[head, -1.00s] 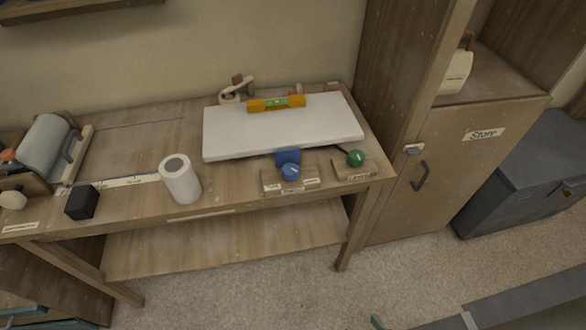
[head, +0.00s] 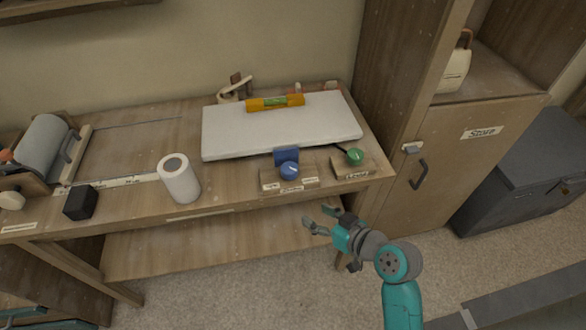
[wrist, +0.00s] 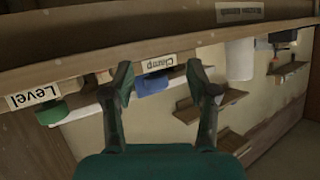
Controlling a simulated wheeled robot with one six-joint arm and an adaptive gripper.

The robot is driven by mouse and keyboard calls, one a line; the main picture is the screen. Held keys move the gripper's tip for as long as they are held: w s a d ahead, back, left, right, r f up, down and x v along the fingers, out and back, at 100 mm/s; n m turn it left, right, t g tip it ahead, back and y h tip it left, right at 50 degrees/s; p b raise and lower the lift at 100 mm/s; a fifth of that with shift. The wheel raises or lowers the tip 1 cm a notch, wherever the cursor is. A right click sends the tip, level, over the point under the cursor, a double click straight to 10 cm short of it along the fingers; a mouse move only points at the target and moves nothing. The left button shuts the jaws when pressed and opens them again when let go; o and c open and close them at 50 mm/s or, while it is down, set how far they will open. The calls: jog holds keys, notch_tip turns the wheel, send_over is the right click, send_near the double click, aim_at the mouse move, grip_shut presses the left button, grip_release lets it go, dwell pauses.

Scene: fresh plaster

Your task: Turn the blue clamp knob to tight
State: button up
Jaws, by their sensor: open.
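The blue clamp knob (head: 289,172) sits on a small wooden block at the bench's front edge, with a white pointer line on its face. A blue clamp block (head: 287,155) stands behind it against the white slab (head: 280,128). My gripper (head: 319,216) is open and empty, in front of and below the bench edge, to the right of the knob and apart from it. In the wrist view, which is upside down, blue clamp parts (wrist: 155,84) show beyond and between my open fingers (wrist: 160,78), by the label reading Clamp (wrist: 159,63).
A green knob (head: 355,156) labelled Level stands right of the blue one. An orange spirit level (head: 275,102) lies on the slab. A white cylinder (head: 179,180) and a black cube (head: 81,203) stand to the left. The cabinet (head: 440,170) borders the bench's right side.

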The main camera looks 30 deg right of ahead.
aim_at(294, 170)
jog(key=w+d+r+n+g+y, duration=0.1)
jog(key=w+d+r+n+y, duration=0.3)
jog(key=r, duration=0.5)
jog(key=shift+n+h, duration=0.4)
jog(key=shift+h, duration=0.1)
jog(key=x, duration=1.1)
jog(key=shift+w+d+f, duration=0.1)
jog(key=shift+w+d, duration=0.05)
jog(key=c, duration=0.9)
